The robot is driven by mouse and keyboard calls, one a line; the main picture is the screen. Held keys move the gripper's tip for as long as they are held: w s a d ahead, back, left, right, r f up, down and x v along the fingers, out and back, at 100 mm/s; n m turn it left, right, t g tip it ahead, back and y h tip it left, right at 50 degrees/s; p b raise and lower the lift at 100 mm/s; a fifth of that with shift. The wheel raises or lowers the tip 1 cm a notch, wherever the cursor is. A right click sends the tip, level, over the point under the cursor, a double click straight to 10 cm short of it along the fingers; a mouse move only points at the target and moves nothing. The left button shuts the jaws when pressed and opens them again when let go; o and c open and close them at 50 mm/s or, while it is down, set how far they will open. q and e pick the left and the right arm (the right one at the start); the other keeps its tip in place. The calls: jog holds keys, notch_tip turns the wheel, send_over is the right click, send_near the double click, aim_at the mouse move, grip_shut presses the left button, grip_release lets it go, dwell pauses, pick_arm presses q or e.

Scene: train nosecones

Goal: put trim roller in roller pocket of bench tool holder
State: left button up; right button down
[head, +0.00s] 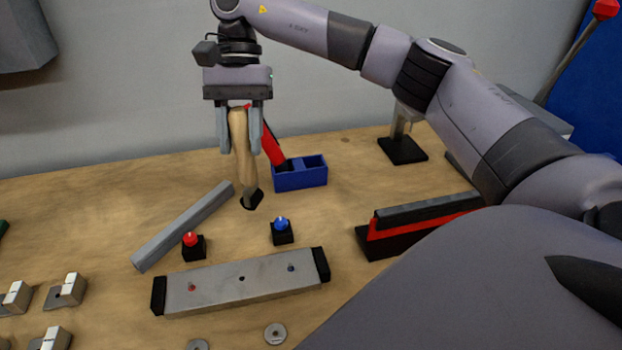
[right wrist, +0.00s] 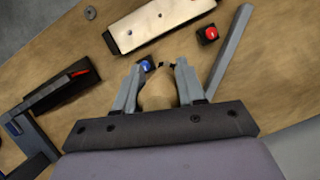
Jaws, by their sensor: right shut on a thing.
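The trim roller (head: 240,150) has a pale wooden handle and a dark roller end pointing down. My right gripper (head: 239,148) is shut on its handle and holds it upright, slightly tilted, above the bench. The handle (right wrist: 158,94) also shows between the fingers in the right wrist view. The blue bench tool holder (head: 302,180) stands just right of the roller and has two pockets. A red-handled tool (head: 272,146) leans in its left pocket; the right pocket looks empty. The roller is apart from the holder. My left gripper is not in view.
A grey bar (head: 183,226) lies left of the roller. A red button (head: 193,246) and a blue button (head: 282,231) stand in front, behind a metal block with black ends (head: 240,285). A black-red rack (head: 410,228) is at right. Metal brackets (head: 66,291) lie at left.

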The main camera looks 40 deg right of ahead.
jog(key=w+d+r+m+t+h+b, duration=0.1)
jog(key=w+d+r+m+t, duration=0.2)
jog(key=d+m, duration=0.55)
jog(key=w+d+r+m+t+h+b, duration=0.15)
jog(key=d+r+m, duration=0.4)
jog(key=m, duration=0.55)
jog(key=w+d+r+m+t+h, duration=0.15)
jog(key=d+r+m+t, duration=0.35)
jog(key=m, duration=0.5)
notch_tip(320, 180, down, 20)
jog(key=d+g+b, duration=0.1)
jog(key=b, duration=0.1)
jog(key=shift+d+g+b, duration=0.25)
jog(key=shift+g+b, duration=0.05)
jog(key=shift+g, duration=0.05)
jog(key=shift+s+f, duration=0.1)
jog(key=shift+f, duration=0.05)
jog(key=shift+f, duration=0.15)
jog(key=c, duration=0.7)
grip_release()
jog(key=shift+o, duration=0.2)
